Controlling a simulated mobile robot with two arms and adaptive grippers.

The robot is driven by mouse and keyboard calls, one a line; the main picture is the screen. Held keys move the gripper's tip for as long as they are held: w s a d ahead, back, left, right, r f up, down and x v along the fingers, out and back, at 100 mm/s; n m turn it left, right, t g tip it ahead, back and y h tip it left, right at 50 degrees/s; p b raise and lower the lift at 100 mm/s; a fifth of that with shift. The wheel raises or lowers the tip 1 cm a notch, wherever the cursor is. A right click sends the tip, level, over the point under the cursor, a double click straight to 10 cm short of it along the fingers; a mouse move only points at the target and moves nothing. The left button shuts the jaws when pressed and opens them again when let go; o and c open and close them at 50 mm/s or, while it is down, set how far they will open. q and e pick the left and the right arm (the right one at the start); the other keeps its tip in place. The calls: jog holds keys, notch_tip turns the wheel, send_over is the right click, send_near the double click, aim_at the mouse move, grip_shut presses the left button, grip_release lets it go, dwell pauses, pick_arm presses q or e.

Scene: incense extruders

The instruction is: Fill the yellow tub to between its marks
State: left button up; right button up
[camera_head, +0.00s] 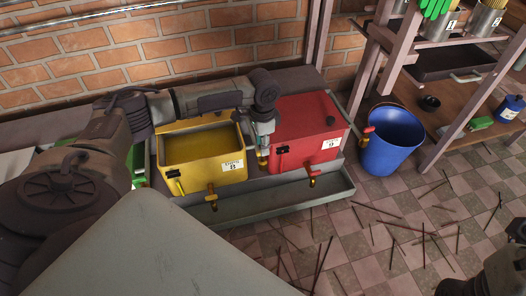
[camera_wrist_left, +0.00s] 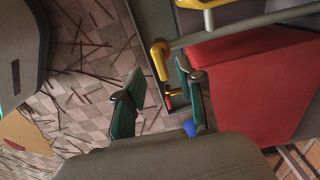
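The yellow tub (camera_head: 232,165) stands in the head view beside the wall, with an open top, a white label and a brass tap (camera_head: 211,196) low on its front. Its marks and liquid level are not readable. My left arm reaches across behind it, and my left gripper (camera_head: 262,150) hangs down between this tub and the red tub (camera_head: 310,118). In the left wrist view my left gripper (camera_wrist_left: 159,70) has its two fingers apart with nothing clearly held. A brass tap part (camera_wrist_left: 160,52) shows beyond and between the fingertips. Only a dark part of my right arm shows at bottom right.
A long grey trough (camera_head: 285,200) runs under the taps. A green tub (camera_head: 138,163) is mostly hidden by my arm. A blue bucket (camera_head: 392,145) stands right of the red tub, beside a wooden shelf (camera_head: 450,95). Thin sticks lie scattered on the tiled floor.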

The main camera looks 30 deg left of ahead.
pick_arm(q)
jog(key=shift+f+b, duration=0.45)
jog(key=shift+f, duration=0.9)
grip_shut()
